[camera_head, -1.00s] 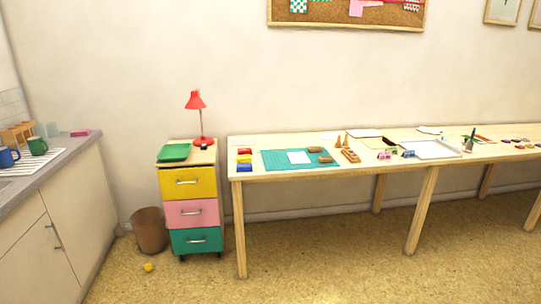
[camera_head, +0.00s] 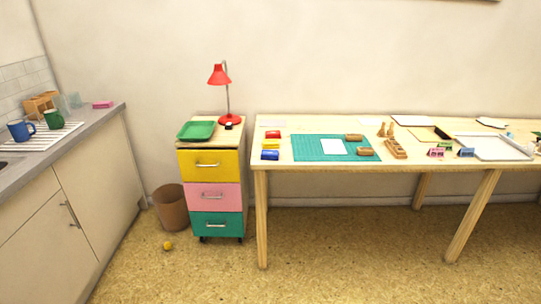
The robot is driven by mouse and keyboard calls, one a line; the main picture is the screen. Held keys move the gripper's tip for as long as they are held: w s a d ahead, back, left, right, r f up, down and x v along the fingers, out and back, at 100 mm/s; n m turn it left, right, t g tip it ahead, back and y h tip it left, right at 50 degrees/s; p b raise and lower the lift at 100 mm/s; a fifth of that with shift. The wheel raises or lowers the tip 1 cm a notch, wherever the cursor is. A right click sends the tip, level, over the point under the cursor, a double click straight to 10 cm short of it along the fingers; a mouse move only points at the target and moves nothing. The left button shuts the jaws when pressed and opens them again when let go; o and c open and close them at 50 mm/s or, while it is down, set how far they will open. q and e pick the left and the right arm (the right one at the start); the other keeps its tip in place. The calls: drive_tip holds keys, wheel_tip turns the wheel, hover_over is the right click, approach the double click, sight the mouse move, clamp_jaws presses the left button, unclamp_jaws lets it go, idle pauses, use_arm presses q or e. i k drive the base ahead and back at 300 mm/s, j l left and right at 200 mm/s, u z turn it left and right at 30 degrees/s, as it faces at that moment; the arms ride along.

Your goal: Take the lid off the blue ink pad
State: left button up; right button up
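The blue ink pad (camera_head: 270,155) is a small blue block near the left front edge of the long wooden table. A yellow pad (camera_head: 271,145) and a red pad (camera_head: 273,134) lie in a column behind it. From this distance I cannot make out the seam between the blue pad's lid and its base. Neither of my grippers is in the head view.
A teal cutting mat (camera_head: 308,150) with a white sheet lies right of the pads. A drawer cart (camera_head: 240,180) with a green tray (camera_head: 196,130) and red lamp (camera_head: 219,76) stands left of the table. A bin (camera_head: 170,208) and yellow ball (camera_head: 167,246) are on the floor.

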sight(265, 153)
drive_tip(key=i+l+z, duration=0.15)
drive_tip(key=i+l, duration=0.15)
drive_tip(key=i, duration=0.3)
drive_tip(key=i+l+z, duration=0.2)
drive_tip(key=i, duration=0.4)
drive_tip(key=i+l+z, duration=0.15)
drive_tip(key=i, duration=0.45)
